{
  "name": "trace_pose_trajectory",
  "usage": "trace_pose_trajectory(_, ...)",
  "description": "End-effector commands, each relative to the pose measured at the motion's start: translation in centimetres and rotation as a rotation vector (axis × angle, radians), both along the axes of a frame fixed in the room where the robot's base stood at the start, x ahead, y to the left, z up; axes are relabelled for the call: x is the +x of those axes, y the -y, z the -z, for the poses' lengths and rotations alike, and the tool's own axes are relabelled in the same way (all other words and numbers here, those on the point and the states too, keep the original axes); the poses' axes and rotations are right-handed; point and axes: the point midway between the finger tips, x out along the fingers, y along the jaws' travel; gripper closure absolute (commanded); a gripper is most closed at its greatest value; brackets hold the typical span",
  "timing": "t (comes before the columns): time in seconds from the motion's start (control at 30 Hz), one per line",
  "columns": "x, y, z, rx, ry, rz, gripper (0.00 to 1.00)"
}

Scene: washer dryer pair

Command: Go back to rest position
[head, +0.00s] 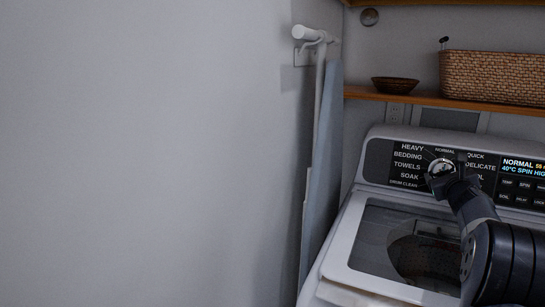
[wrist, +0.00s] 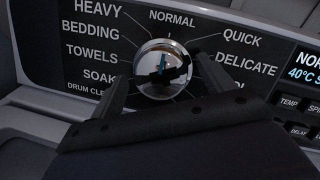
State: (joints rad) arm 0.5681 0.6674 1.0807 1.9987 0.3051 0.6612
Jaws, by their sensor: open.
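My gripper (wrist: 161,72) is open at the washer's control panel. Its two dark fingers stand on either side of the round silver knob (wrist: 163,56), with a visible gap on each side in the wrist view. The knob sits in a ring of labels, with NORMAL at its top. A small bluish mark shows on the knob's face, but I cannot tell surely which label it marks. In the head view my gripper (head: 450,184) partly covers the knob (head: 441,167), and my arm reaches in from the lower right.
The washer (head: 335,262) has a closed lid with a dark window (head: 372,240). A lit display (head: 522,166) and buttons are right of the knob. Above, a wooden shelf (head: 420,100) holds a bowl (head: 395,84) and wicker basket (head: 490,75). An ironing board (head: 323,160) hangs left.

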Motion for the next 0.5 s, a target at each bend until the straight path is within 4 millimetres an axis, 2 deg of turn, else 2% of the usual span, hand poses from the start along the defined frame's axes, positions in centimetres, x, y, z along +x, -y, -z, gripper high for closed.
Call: trace_pose_trajectory(0.5,0.04,-0.18,0.21,0.305,0.149,0.090,0.23)
